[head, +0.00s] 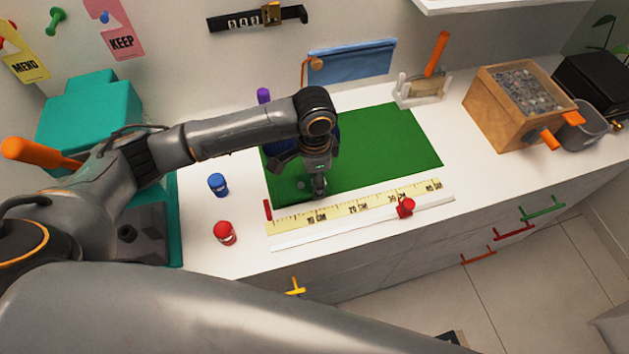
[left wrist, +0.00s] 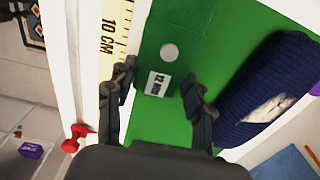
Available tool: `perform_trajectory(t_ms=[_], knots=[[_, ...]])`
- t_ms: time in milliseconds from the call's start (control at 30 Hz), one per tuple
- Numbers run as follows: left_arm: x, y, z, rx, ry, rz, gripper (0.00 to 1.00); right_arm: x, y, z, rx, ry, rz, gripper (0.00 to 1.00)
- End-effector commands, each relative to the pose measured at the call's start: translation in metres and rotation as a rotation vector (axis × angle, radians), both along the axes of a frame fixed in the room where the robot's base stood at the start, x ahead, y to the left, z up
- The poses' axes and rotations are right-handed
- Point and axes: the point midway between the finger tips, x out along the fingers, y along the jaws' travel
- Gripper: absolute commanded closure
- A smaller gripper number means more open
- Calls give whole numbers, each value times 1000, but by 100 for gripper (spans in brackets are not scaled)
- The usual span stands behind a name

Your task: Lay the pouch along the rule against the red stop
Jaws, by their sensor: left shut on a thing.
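My left gripper (head: 319,192) is over the near-left part of the green mat, beside the rule. It is shut on a dark green pouch (left wrist: 168,52) with a round pale button and a white label. Most of the pouch is hidden by my gripper in the head view. I cannot tell whether it touches the mat. The yellow rule (head: 355,207) runs along the mat's near edge and also shows in the left wrist view (left wrist: 114,30). The red stop (head: 268,210) stands at the rule's left end. My right gripper is not in view.
The green mat (head: 390,140) is clear on its right side. A dark blue knitted thing (left wrist: 265,90) lies beside the pouch. A red knob (head: 405,207) sits at the rule's near edge. Blue (head: 218,184) and red (head: 225,233) small containers stand left. A wooden box (head: 505,115) stands right.

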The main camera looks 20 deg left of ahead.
Motion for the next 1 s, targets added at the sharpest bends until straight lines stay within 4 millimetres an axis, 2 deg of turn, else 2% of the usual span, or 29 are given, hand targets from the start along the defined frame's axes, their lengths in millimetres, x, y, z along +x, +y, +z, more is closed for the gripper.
perform_trajectory(t_ms=[33,167,533,567,633,667,1000], knots=[[-2,-1,-5,0,5,-2,77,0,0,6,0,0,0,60],[-1,-2,-18,-1,2,-3,77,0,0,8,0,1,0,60],[-1,-2,-22,-2,1,-3,77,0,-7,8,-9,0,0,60],[-1,-2,-22,-3,1,-3,42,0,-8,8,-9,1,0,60],[-1,-2,-22,-3,1,-3,28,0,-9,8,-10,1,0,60],[-1,-2,-22,-3,1,-3,25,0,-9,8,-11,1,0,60],[-1,-2,-20,-2,0,-3,25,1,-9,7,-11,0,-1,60]])
